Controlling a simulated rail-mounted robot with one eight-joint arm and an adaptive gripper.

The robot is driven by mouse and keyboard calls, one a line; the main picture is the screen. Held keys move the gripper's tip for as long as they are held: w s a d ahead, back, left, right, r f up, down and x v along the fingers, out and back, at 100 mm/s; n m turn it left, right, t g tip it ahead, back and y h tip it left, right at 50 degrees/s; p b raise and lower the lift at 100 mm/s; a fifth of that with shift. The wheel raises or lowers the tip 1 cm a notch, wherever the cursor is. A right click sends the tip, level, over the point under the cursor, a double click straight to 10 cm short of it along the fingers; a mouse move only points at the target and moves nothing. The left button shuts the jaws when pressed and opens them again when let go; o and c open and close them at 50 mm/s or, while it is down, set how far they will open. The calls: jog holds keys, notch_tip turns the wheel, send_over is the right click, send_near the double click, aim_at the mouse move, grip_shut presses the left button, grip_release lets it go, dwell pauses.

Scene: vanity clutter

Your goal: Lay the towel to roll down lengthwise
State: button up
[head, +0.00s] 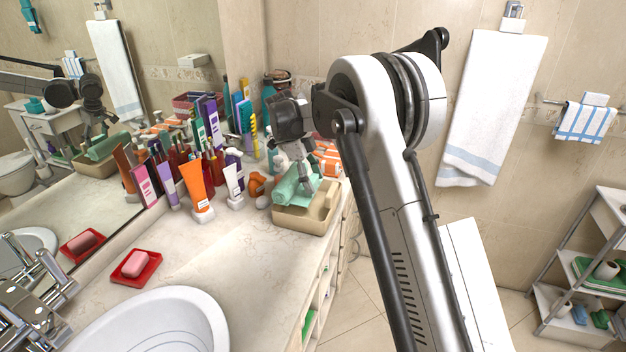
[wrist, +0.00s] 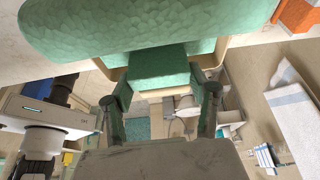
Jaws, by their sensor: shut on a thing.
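The green rolled towel (head: 288,191) lies in or just above a beige tray (head: 300,221) at the right end of the counter. My gripper (head: 306,184) reaches down over the tray and is shut on the towel. In the wrist view the towel (wrist: 150,28) fills the top as a wide green roll, and a narrower green part of it sits between the fingers of my gripper (wrist: 162,98). The tray rim (wrist: 238,46) shows behind it. I cannot tell whether the towel touches the tray floor.
Bottles and tubes, among them an orange tube (head: 196,186), crowd the counter left of the tray. An orange-and-white striped item (head: 328,158) lies behind it. A red soap dish (head: 135,268) and the sink (head: 150,325) are nearer. The counter (head: 235,250) between is clear.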

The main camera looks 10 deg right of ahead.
jog(key=shift+f+b, duration=0.35)
jog(key=shift+f, duration=0.25)
jog(key=o, duration=1.3)
jog(key=shift+r, duration=0.1)
